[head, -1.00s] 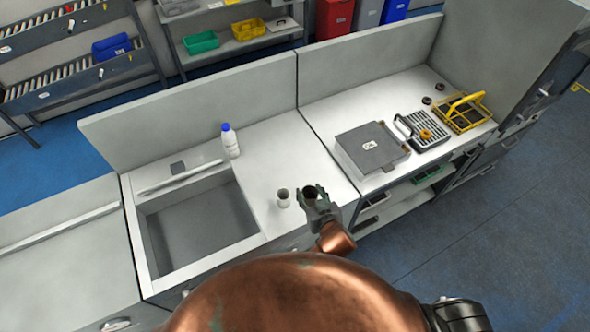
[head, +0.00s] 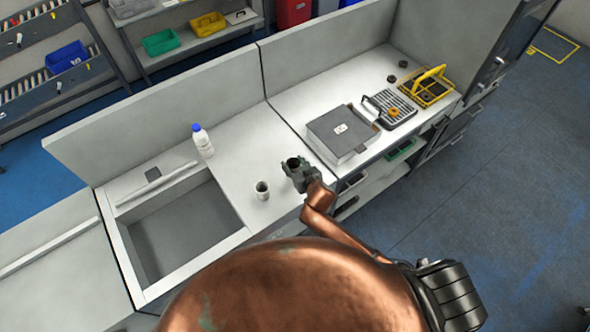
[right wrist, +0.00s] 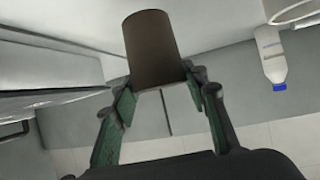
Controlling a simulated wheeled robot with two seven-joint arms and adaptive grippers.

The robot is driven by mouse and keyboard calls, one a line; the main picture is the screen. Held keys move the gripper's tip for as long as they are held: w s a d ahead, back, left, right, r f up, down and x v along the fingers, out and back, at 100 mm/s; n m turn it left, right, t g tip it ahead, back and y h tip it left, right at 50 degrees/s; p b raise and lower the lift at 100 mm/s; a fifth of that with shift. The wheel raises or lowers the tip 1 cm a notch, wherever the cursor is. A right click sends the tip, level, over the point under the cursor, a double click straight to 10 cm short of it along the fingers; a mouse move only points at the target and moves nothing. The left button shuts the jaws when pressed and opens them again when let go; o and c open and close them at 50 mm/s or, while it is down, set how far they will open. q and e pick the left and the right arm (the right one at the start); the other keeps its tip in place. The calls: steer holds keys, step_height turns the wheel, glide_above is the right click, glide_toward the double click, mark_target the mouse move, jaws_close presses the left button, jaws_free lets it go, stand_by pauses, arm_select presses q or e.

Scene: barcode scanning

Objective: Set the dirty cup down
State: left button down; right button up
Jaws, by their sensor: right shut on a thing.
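My right gripper (head: 299,172) is shut on a dark brown cup (right wrist: 155,48), which fills the top middle of the right wrist view between the two fingers (right wrist: 163,85). In the head view the held cup (head: 292,162) shows as a dark opening at the gripper's tip, over the counter right of the sink. Whether its base touches the counter cannot be told. A white cup (head: 262,190) stands upright on the counter just left of the gripper, apart from it. My left gripper is not in view.
A white bottle with a blue cap (head: 202,140) stands behind the white cup; it also shows in the right wrist view (right wrist: 270,57). The sink (head: 180,232) lies left. A grey box (head: 340,130), a rack (head: 388,107) and a yellow basket (head: 425,92) stand right.

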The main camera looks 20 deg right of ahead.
mark_target(296, 171)
steer(key=shift+f, duration=1.6)
steer(key=shift+f, duration=0.1)
steer(key=shift+f, duration=0.15)
steer(key=o, duration=1.2)
steer(key=shift+s+r, duration=0.1)
steer(key=shift+r, duration=0.25)
steer(key=v, duration=1.1)
steer(key=shift+s+r, duration=0.1)
steer(key=shift+s, duration=0.2)
